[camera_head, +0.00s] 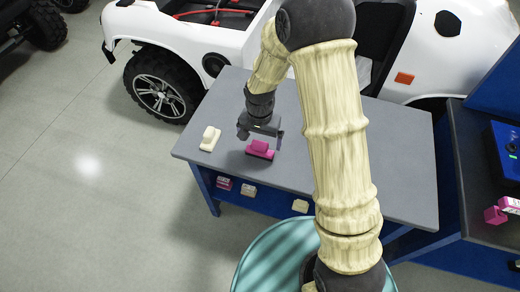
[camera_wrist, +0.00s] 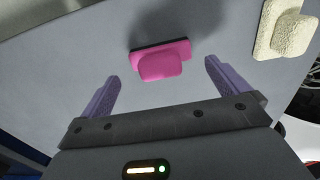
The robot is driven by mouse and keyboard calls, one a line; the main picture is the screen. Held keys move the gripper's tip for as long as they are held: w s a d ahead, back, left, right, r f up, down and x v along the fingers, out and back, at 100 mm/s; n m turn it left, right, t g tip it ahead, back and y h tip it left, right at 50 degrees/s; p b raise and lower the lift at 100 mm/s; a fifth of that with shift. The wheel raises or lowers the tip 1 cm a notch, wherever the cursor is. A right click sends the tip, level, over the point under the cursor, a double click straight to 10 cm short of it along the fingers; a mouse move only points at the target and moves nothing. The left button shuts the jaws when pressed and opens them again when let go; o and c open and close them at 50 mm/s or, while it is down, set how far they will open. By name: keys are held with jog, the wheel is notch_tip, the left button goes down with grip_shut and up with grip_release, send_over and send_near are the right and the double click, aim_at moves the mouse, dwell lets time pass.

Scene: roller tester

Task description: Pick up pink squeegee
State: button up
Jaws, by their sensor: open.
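The pink squeegee (camera_head: 260,150) lies on the grey tabletop (camera_head: 370,170) near its front left part. In the wrist view the pink squeegee (camera_wrist: 162,62) has a dark strip along its back edge and lies ahead of my gripper, between the lines of the two fingers. My gripper (camera_head: 260,135) is just above the squeegee in the head view. In the wrist view my gripper (camera_wrist: 160,80) is open and empty, with purple fingers spread wider than the squeegee. The fingers do not appear to touch it.
A cream-coloured block-like object (camera_head: 210,138) lies left of the squeegee; it also shows in the wrist view (camera_wrist: 284,30). Several small items, including a pink one (camera_head: 224,183), sit on a shelf below. A white vehicle (camera_head: 185,45) stands behind the table. The tabletop's right side is clear.

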aim_at(260, 144)
notch_tip(260, 144, down, 5)
jog(key=shift+f, duration=0.1)
dwell(0.3)
jog(key=shift+c, duration=0.4)
jog(key=c, duration=0.8)
notch_tip(260, 144, up, 10)
jog(key=shift+r, duration=0.1)
